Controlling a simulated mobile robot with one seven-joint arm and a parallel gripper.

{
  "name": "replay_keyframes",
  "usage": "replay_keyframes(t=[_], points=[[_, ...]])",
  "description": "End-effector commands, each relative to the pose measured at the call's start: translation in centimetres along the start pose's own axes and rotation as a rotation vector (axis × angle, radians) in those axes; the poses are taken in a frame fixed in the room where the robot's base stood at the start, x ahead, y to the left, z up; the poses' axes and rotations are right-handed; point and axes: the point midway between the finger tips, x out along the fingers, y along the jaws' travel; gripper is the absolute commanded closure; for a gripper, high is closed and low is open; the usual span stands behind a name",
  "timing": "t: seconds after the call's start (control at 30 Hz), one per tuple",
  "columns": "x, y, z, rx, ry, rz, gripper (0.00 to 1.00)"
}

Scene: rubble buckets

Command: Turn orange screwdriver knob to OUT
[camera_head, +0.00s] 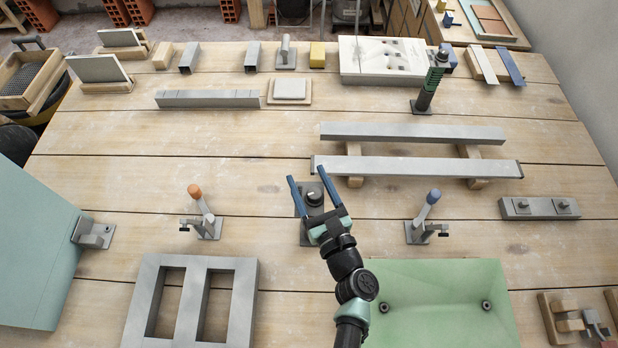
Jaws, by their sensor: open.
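An orange knob end (195,191) tops a tilted grey lever on a small metal bracket (207,229), left of centre on the bench. No OUT mark is legible. My gripper (306,175) is open, with two blue fingers pointing away from me, well to the right of the orange knob. Between the fingers, in the picture, is a dark round knob (314,195) with a light mark on top, on a grey plate (300,207). My gripper partly hides this plate. I cannot tell whether the fingers touch the dark knob or are above it.
A blue-topped lever (433,196) stands to the right. Two long grey bars (415,167) lie on wooden blocks beyond my gripper. A grey two-opening frame (247,300) and a green panel (440,300) are in front. Bare bench (255,180) lies between the orange lever and my gripper.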

Motion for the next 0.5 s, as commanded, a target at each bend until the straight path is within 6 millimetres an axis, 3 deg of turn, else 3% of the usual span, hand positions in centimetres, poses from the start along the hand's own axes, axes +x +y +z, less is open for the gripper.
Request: replay_keyframes(t=[0.27,0.5], points=[[0.08,0.01,-0.04,0.0,0.001,0.0,0.33],[0.06,0.01,-0.02,0.0,0.0,0.0,0.76]])
